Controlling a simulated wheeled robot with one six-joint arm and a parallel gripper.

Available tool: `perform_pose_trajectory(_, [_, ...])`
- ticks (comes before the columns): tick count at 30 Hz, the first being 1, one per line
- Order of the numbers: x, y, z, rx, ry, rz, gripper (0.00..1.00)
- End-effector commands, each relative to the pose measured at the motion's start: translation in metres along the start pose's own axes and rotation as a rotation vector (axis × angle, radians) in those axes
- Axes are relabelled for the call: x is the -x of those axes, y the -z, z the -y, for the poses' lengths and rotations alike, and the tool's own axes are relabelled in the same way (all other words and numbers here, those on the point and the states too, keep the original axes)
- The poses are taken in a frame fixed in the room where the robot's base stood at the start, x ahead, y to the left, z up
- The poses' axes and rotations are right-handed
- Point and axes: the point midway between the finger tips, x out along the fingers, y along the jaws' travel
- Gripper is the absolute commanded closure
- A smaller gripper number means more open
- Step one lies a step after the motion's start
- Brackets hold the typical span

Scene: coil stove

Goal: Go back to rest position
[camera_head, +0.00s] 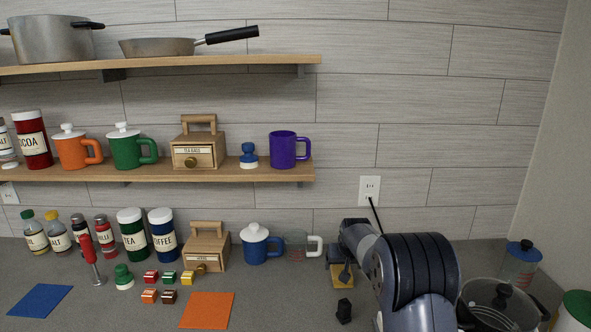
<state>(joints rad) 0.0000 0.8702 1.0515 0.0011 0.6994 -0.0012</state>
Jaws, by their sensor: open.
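My arm rises from the bottom right of the head view and bends over the counter right of centre. My gripper (342,268) is at its far end, small and partly hidden by my own arm links. It is open, and I see nothing held in it. It is above or beside a yellow block-like thing (343,281) on the counter; I cannot tell whether they touch.
A blue lidded mug (256,245), a wooden box (208,248) and several jars line the wall. An orange mat (207,310) and a blue mat (40,300) lie in front. A glass-lidded pot (490,312) is beside my arm at right. Two shelves (230,175) hang above.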

Motion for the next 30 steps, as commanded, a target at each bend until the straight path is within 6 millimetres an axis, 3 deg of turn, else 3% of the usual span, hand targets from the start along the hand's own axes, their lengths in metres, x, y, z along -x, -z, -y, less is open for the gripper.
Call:
perform_pose_trajectory(6, [-0.032,0.000,0.000,0.000,0.000,0.001,0.20])
perform_pose_trajectory(13, [-0.054,-0.001,0.000,0.000,0.000,0.000,0.20])
perform_pose_trajectory(30, [-0.050,0.000,0.000,0.000,0.000,-0.002,0.20])
